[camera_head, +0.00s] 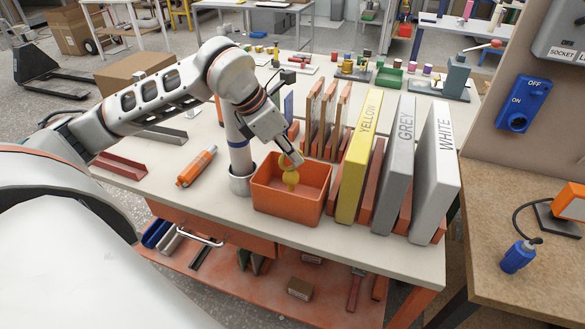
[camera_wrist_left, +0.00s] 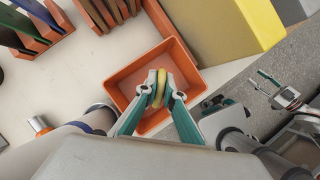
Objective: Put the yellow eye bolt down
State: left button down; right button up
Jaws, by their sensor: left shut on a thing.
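The yellow eye bolt (camera_head: 290,177) is in my left gripper (camera_head: 290,160), which points down over an orange open bin (camera_head: 283,207) on the white table. In the left wrist view, the teal fingers of this gripper (camera_wrist_left: 158,95) are shut on the eye bolt (camera_wrist_left: 157,78), with the bin (camera_wrist_left: 122,80) around it in the picture. The bolt overlaps the bin's opening; whether it touches the floor cannot be told. My right gripper (camera_wrist_left: 284,94) seems to show small at the right of the left wrist view; its jaws are unclear.
Right of the bin stand yellow (camera_head: 357,165), grey (camera_head: 395,165) and white (camera_head: 434,170) labelled panels in a rack. A metal cup (camera_head: 241,182) is close on its left, and an orange cylinder (camera_head: 197,167) lies farther left. Wooden dividers (camera_head: 322,120) stand behind.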

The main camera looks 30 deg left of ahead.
aim_at(292, 164)
pick_arm(q)
jog(key=shift+f, duration=2)
jog(key=shift+f, duration=0.15)
jog(key=c, duration=2.2)
grip_release()
jog(key=shift+r, duration=0.3)
jog(key=v, duration=1.1)
jog(key=shift+s+a+r, duration=0.1)
jog(key=shift+s+r, duration=0.1)
jog(key=shift+r, duration=0.15)
